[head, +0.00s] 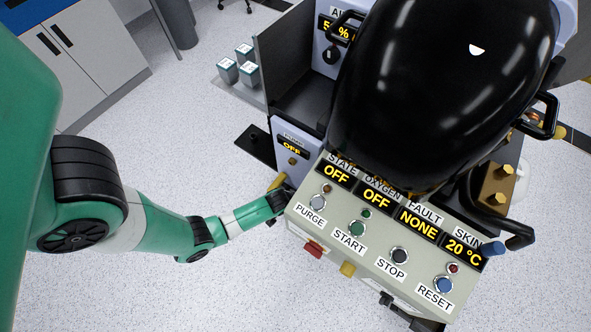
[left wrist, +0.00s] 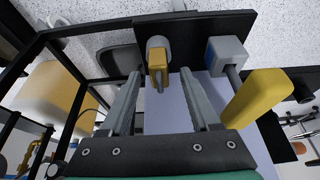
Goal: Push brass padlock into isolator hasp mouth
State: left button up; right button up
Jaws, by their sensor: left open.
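In the left wrist view, a small brass-yellow block (left wrist: 158,59), which looks like the padlock, sits against a round grey fitting on a dark plate. My left gripper (left wrist: 160,73) is open, with one finger on each side of the block's line. I cannot tell whether the fingers touch it. The isolator hasp and its mouth cannot be made out clearly. In the head view my left gripper (head: 278,203) is at the left side of the control panel (head: 370,262), small and partly hidden. A yellow piece (head: 277,181) shows just above it. My right gripper is not in view.
A larger yellow handle (left wrist: 255,98) sticks out right of the left fingers, near a grey-blue block (left wrist: 227,52). A glossy black dome (head: 440,85) stands behind the panel. A red knob (head: 313,249) juts from the panel's front edge.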

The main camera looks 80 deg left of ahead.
pick_arm(q)
jog(key=shift+r, duration=0.1)
grip_shut()
dwell(0.4)
notch_tip(320, 180, up, 28)
jog(key=p, duration=2.7)
jog(key=shift+p, duration=0.4)
jog(key=c, duration=0.6)
grip_release()
jog(key=shift+c, duration=0.2)
grip_shut()
